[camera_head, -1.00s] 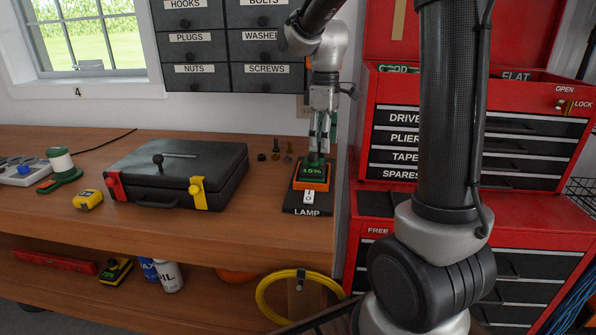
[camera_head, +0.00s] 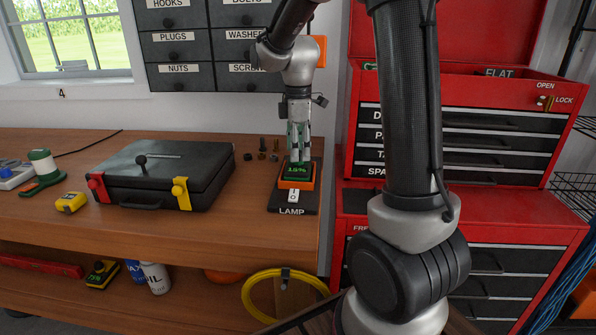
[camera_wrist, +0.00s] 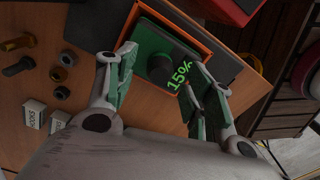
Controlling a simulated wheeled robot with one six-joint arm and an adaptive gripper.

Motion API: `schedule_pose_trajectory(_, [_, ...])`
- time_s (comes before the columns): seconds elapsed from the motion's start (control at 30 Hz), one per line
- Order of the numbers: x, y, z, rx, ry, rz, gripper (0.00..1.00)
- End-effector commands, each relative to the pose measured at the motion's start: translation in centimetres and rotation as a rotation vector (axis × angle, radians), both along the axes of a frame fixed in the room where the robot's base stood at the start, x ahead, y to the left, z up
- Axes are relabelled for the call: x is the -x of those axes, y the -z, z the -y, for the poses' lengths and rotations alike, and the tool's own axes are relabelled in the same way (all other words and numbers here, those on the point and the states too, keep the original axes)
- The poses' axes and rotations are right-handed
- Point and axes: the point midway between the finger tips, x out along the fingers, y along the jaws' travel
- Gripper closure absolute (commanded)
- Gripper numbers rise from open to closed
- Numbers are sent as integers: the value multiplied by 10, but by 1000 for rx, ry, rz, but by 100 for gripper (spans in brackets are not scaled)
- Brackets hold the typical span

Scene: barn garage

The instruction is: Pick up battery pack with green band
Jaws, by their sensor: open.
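A battery pack (camera_head: 296,171) with a green top and a lit green "15%" readout sits in an orange-edged holder on the black LAMP plate (camera_head: 291,203) at the bench's right end. In the wrist view the pack (camera_wrist: 153,46) shows a dark round knob on its green face. My gripper (camera_head: 298,155) points down just over it. In the wrist view my gripper's green-padded fingers (camera_wrist: 158,78) are apart, on either side of the knob end. Whether they touch the pack cannot be told. Part of the pack is hidden by the right finger.
A black case (camera_head: 165,172) with red and yellow latches lies to the left. Loose bolts and nuts (camera_head: 262,154) lie beside the LAMP plate. A red tool chest (camera_head: 465,130) stands close on the right. Label drawers (camera_head: 210,45) hang behind my arm.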

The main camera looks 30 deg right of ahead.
Motion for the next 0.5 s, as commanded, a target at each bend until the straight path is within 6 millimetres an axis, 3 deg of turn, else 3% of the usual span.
schedule_pose_trajectory(0.13, [0, 18, 0, 0, 0, -1, 47])
schedule_pose_trajectory(0.37, [0, 21, 0, 0, 1, 1, 47])
schedule_pose_trajectory(0.4, [0, 21, 0, 0, 1, 1, 49])
schedule_pose_trajectory(0.5, [0, 21, 0, 0, 1, 1, 67])
